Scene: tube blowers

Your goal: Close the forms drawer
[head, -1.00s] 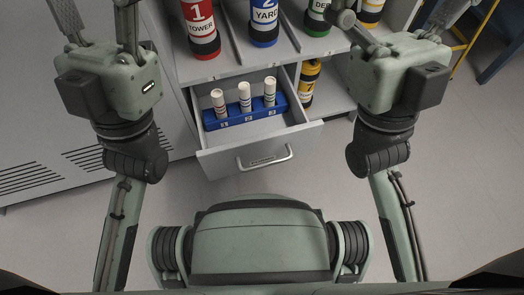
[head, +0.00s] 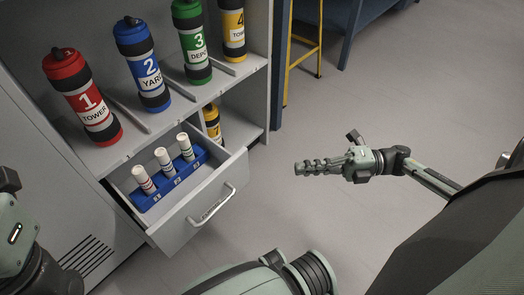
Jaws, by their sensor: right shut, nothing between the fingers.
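The drawer (head: 176,231) in the grey cabinet stands pulled out, with its light front panel and bar handle (head: 212,206) facing me. A blue rack (head: 150,201) numbered in front sits inside, holding three white tubes (head: 164,160) with coloured bands. My right gripper (head: 300,168) is shut and empty. It is well to the right of the drawer and clear of the handle, over bare floor in the picture. My left wrist is cut off at the left edge, and only a dark piece of its gripper (head: 8,180) shows; its fingertips are hidden.
Numbered canisters, red (head: 82,98), blue (head: 141,66), green (head: 191,42) and yellow (head: 233,28), stand on the shelf above, with grey bars between them. Another yellow canister (head: 212,123) is in the lower compartment. A yellow stand (head: 303,42) is behind. The floor right of the drawer is clear.

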